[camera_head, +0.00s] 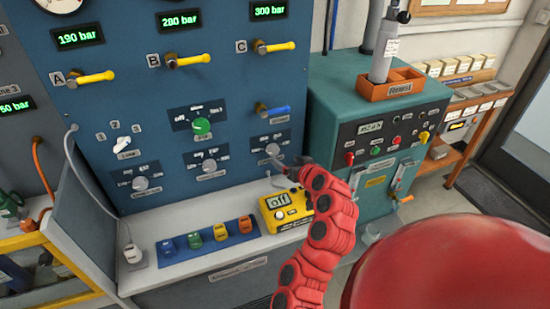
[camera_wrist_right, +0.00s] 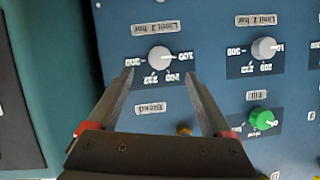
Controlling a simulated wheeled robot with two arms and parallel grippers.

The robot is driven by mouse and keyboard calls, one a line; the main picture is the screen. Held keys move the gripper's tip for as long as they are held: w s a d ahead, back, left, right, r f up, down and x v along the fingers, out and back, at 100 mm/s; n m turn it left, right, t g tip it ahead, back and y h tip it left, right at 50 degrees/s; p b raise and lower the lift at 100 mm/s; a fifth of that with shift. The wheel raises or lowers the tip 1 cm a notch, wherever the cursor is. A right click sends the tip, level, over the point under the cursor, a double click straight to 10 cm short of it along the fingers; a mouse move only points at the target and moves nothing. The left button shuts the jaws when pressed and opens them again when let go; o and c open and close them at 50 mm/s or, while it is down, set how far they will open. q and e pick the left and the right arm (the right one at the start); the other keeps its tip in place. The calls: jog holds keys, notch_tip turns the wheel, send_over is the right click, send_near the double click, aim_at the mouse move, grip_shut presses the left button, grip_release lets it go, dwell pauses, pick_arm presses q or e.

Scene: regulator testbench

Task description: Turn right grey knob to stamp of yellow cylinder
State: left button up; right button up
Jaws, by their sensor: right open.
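The right grey knob (camera_head: 272,149) is on the lower right of the blue panel. In the right wrist view the grey knob (camera_wrist_right: 158,57) appears upside down on a dark scale, its white mark towards the 100 end. My right gripper (camera_head: 283,164) is in front of this knob. In the wrist view its open fingers (camera_wrist_right: 159,75) are below the knob, one to each side, with nothing between them. Whether they touch the panel I cannot tell. I cannot make out a yellow cylinder or its stamp. My left gripper is not in view.
Two more grey knobs (camera_head: 140,183) (camera_head: 194,178) and a green knob (camera_head: 202,125) are on the panel. A blue handle (camera_head: 272,111) is above the right knob. A yellow meter (camera_head: 286,209) stands on the ledge below. A teal cabinet (camera_head: 345,93) is at the right.

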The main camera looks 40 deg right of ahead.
aim_at(274, 152)
jog(key=p+x, duration=0.2)
jog(key=x, duration=0.7)
jog(key=shift+r, duration=0.1)
grip_shut()
jog(key=shift+m+b, duration=0.3)
jog(key=shift+b, duration=0.45)
jog(key=m+y+b, duration=0.1)
jog(key=m+b, duration=0.1)
jog(key=b, duration=0.1)
jog(key=m+t+y+b, duration=0.1)
jog(key=b, duration=0.3)
jog(key=shift+d+f+m+y, duration=0.1)
jog(key=shift+f+m+y, duration=0.2)
jog(key=shift+m+y, duration=0.1)
jog(key=shift+m+t+y+b, duration=0.5)
jog(key=shift+m+t+b, duration=0.2)
jog(key=shift+m+b, duration=0.55)
jog(key=shift+r+m+y+b, duration=0.25)
jog(key=shift+m+b, duration=0.3)
jog(key=shift+m, duration=0.3)
jog(key=shift+t, duration=0.3)
